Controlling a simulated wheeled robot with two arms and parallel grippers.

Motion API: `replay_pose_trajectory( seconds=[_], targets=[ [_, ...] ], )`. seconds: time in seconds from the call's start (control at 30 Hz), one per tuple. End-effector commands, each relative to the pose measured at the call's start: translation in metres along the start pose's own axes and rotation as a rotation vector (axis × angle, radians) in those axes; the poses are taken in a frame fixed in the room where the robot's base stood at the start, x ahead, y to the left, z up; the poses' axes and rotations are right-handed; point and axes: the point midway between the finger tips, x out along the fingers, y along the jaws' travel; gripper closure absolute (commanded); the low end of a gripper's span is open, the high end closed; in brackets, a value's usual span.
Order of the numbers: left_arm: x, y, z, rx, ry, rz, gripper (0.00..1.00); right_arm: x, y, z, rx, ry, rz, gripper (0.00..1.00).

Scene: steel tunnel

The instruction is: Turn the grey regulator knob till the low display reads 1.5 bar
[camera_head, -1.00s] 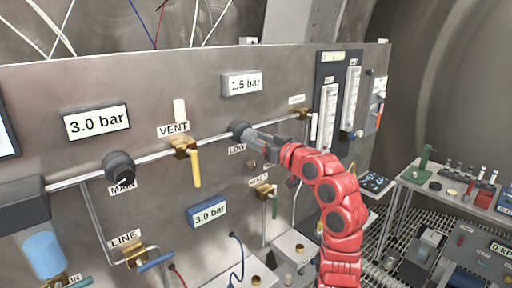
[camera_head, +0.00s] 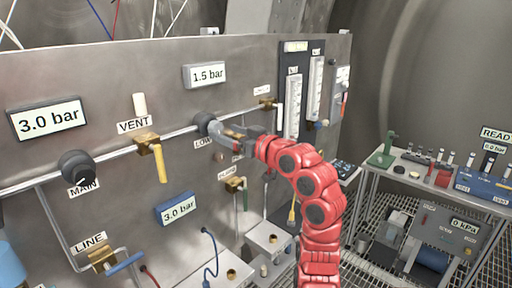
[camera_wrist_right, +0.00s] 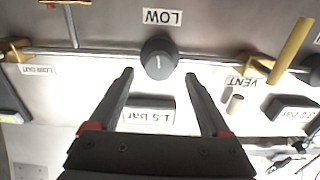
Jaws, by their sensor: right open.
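The grey regulator knob (camera_head: 207,124), labelled LOW, sits on the pipe along the steel panel. It also shows in the right wrist view (camera_wrist_right: 158,58), with a pale mark on its face. The low display (camera_head: 205,75) above it reads 1.5 bar; it appears upside down in the right wrist view (camera_wrist_right: 150,112). My right gripper (camera_head: 228,134) is close to the knob from the right. In the right wrist view its two fingers (camera_wrist_right: 160,80) are apart, with the knob just beyond the tips and nothing between them. My left gripper is not in view.
A MAIN knob (camera_head: 78,167) and a display reading 3.0 bar (camera_head: 47,118) are at left. The yellow VENT lever (camera_head: 160,163) hangs close left of the LOW knob. A blue-framed 3.0 bar display (camera_head: 176,208) is below. A side table (camera_head: 410,180) stands at right.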

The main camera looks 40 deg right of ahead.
Motion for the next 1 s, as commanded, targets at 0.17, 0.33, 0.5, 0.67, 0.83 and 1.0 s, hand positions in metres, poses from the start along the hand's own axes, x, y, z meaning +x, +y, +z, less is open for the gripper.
replay_pose_trajectory(
  seconds=[0.17, 0.33, 0.5, 0.67, 0.83, 1.0],
  targets=[
    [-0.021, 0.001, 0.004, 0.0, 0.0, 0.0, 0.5, -0.05, 0.003, 0.005, -0.003, 0.002, 0.006, 0.19],
    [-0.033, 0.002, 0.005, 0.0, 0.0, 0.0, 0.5, -0.095, 0.002, 0.004, -0.001, 0.0, 0.006, 0.19],
    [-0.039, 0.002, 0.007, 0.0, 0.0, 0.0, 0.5, -0.126, 0.002, 0.003, 0.001, -0.002, 0.003, 0.19],
    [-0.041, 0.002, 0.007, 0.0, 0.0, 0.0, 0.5, -0.141, 0.001, 0.002, 0.002, -0.001, 0.002, 0.19],
    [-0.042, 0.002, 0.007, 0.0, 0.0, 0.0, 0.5, -0.145, 0.001, 0.001, 0.003, -0.003, 0.001, 0.19],
    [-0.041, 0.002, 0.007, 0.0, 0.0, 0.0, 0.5, -0.144, 0.001, 0.001, 0.002, -0.003, 0.001, 0.19]
  ],
)
